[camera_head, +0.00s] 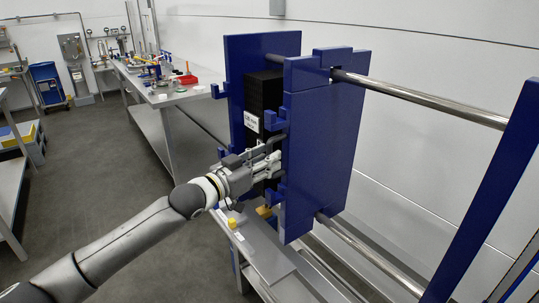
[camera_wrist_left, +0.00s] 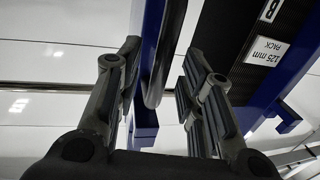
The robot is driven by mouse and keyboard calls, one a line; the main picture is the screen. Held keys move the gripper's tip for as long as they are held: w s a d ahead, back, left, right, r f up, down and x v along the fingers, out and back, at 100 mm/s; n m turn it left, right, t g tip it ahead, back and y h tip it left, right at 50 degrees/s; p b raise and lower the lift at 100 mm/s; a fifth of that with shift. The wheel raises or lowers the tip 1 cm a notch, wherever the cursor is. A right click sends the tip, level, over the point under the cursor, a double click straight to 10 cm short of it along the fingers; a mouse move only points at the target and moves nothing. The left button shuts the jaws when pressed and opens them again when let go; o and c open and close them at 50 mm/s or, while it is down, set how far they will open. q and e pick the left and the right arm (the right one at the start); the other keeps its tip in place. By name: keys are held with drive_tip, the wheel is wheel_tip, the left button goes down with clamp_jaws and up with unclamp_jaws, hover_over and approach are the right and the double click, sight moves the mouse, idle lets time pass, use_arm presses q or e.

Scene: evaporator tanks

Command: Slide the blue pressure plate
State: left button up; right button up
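A blue plate (camera_head: 322,150) hangs on two steel rods in the middle of the head view; I take it for the pressure plate. A second blue plate (camera_head: 262,55) stands behind it on the left, with a black pack (camera_head: 264,92) between them. My left gripper (camera_head: 272,160) is at the near edge of the plates. In the left wrist view the fingers (camera_wrist_left: 158,72) are apart, with a grey rounded bar (camera_wrist_left: 168,45) and a blue edge (camera_wrist_left: 151,22) between them. I cannot tell whether they touch the bar. My right gripper is not in view.
The rods (camera_head: 420,98) run right to a blue end frame (camera_head: 492,195), leaving open room between. Blue hooks (camera_head: 273,121) stick out from the plate edges. A grey bench (camera_head: 262,250) lies below.

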use_arm(q)
drive_tip(key=shift+x, duration=0.9)
clamp_jaws()
